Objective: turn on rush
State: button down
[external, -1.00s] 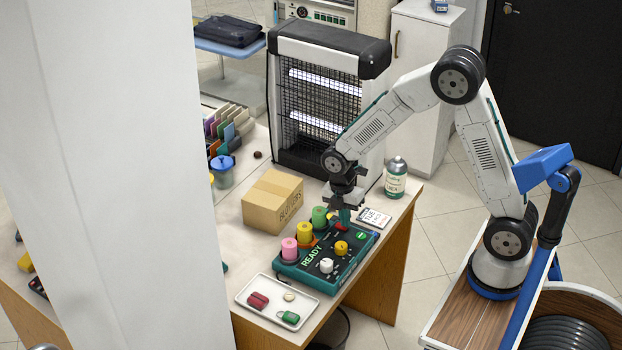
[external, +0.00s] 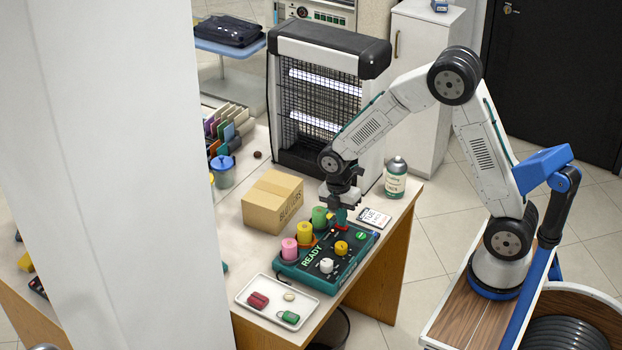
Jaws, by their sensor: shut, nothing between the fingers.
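A dark teal control panel (external: 312,271) marked READY lies on the counter. Along its left side stand a pink (external: 289,248), a yellow (external: 304,232) and a green cylinder (external: 320,217). A yellow knob (external: 341,247) and a white knob (external: 326,265) sit on its right part, and a green lit button (external: 361,236) is near its far right corner. My gripper (external: 339,222) is shut and points down over the far end of the panel, beside the green cylinder. Something red shows just below its fingertips. I cannot tell whether they touch it. No label reading "rush" is legible.
A cardboard box (external: 272,201) stands left of my gripper. A bottle (external: 396,178) and a small card (external: 373,218) are to the right. A white tray (external: 262,311) with small items lies in front. A caged lamp unit (external: 322,90) stands behind.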

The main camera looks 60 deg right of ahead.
aim_at(335, 225)
jog(key=shift+w, duration=0.2)
jog(key=shift+r, duration=0.15)
jog(key=shift+r, duration=0.25)
notch_tip(335, 225, up, 13)
jog(key=w, duration=0.1)
jog(key=shift+w+r, duration=0.15)
jog(key=shift+w, duration=0.2)
jog(key=shift+s, duration=0.7)
